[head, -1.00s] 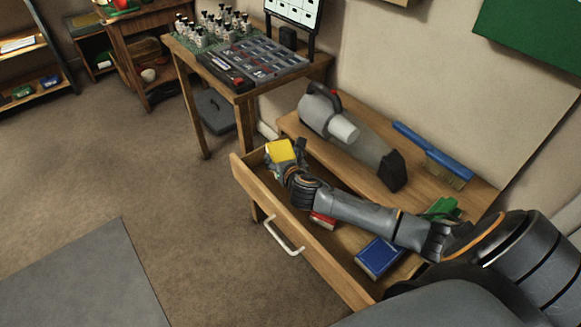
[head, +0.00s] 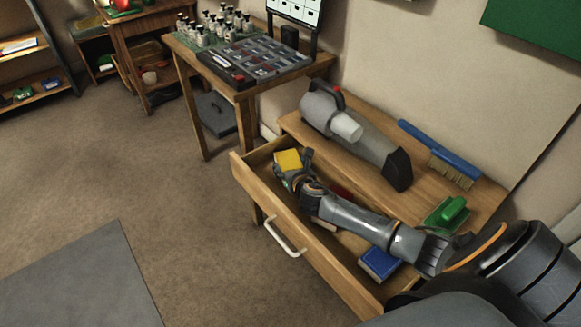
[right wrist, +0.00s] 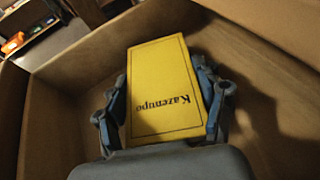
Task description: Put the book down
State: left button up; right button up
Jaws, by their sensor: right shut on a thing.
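The yellow book (head: 288,159) is held in my right gripper (head: 285,174) at the far left end of the open wooden drawer (head: 318,262). In the right wrist view, the book (right wrist: 163,85), lettered "Kazenupo", sits between the two fingers of the right gripper (right wrist: 162,105), with one finger against each long side. The drawer's wooden walls (right wrist: 90,62) surround it there. The book's lower end is hidden by the gripper, and I cannot tell whether it touches the drawer floor. My left gripper is not in view.
A blue book (head: 379,263) and a red one (head: 340,191), partly hidden by my arm, lie in the drawer.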

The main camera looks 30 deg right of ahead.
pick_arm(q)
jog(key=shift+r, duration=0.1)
pick_arm(e)
jog(key=shift+f, duration=0.1)
jog(key=o, duration=1.3)
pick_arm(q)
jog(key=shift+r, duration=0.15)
pick_arm(e)
jog(key=p+v, duration=0.3)
jog(key=v, duration=0.8)
jog(key=shift+r, duration=0.2)
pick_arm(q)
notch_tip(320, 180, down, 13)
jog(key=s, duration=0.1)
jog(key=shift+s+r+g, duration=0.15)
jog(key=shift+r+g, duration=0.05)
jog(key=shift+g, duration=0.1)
pick_arm(e)
jog(key=shift+s+a+r, duration=0.15)
jog(key=shift+s+r, duration=0.05)
jog(key=shift+s, duration=0.25)
pick_arm(q)
jog(key=shift+p, duration=0.3)
